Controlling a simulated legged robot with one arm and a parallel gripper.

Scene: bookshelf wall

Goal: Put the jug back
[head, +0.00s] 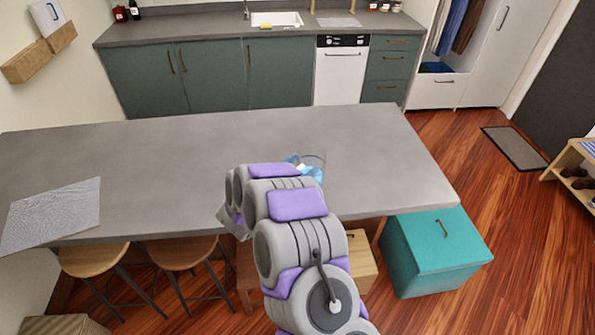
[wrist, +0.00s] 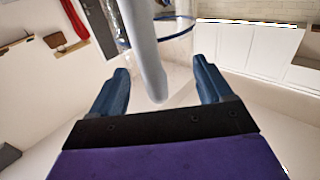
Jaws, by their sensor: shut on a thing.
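The jug (head: 316,157) looks clear and glassy in the head view, small and partly hidden behind my arm, over the grey island counter (head: 180,160). In the wrist view its pale grey handle (wrist: 146,55) comes down between the two blue fingers of my gripper (wrist: 158,88), and a blue rim (wrist: 178,27) shows beyond. My gripper is shut on the jug by its handle. In the head view my gripper (head: 305,168) is mostly hidden by my arm. I cannot tell whether the jug touches the counter.
A grey cloth mat (head: 50,215) lies at the counter's left end; the rest of its top is clear. Two stools (head: 93,259) and a teal chest (head: 437,250) stand along its near side. Behind is a kitchen run with a sink (head: 276,19) and a white dishwasher (head: 340,75).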

